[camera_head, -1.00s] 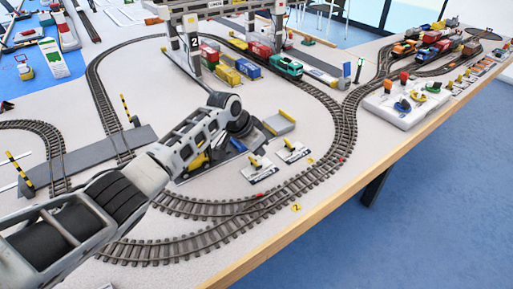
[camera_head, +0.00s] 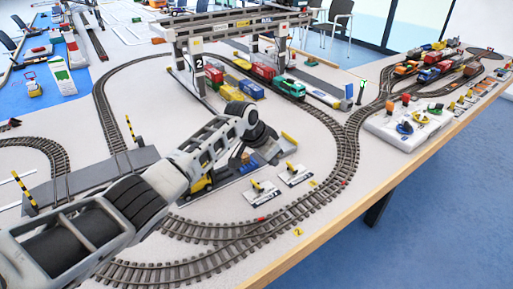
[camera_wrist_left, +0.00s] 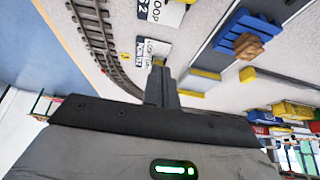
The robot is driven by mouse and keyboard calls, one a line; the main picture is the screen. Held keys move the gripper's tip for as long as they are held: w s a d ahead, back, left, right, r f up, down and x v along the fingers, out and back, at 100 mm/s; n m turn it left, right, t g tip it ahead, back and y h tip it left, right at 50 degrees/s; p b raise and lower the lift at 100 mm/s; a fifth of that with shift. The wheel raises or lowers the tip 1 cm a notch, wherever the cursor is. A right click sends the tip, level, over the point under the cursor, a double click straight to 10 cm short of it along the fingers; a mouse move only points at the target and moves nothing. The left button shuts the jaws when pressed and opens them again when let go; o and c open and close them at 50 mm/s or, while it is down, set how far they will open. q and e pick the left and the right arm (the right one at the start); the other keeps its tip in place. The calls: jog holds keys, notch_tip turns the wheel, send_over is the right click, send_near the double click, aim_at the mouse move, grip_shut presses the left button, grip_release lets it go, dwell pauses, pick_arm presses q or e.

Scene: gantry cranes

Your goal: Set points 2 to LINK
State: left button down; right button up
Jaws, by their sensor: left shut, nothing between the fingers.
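Two white plates with small yellow-and-black levers lie on the table inside the loop track: a nearer one (camera_head: 262,198) and a farther one (camera_head: 294,178). In the left wrist view one plate (camera_wrist_left: 162,10), cut by the top edge, reads "LOOP" and a "2"; the other (camera_wrist_left: 151,50) reads "LOOP POINTS", its number hidden. A yellow tag "2" (camera_head: 298,232) lies by the outer track. My left gripper (camera_wrist_left: 161,85) is shut and empty, its fingers over the second plate's edge; a yellow piece shows at their tips, contact unclear. My right gripper is out of view.
A white control board (camera_head: 405,125) stands at right, near the table's wooden edge (camera_head: 370,190).

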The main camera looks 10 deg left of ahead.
pick_arm(q)
jog(key=s+a+r, duration=0.5)
jog(key=r, duration=0.1)
jog(key=shift+s+r, duration=0.35)
jog(key=shift+r, duration=0.05)
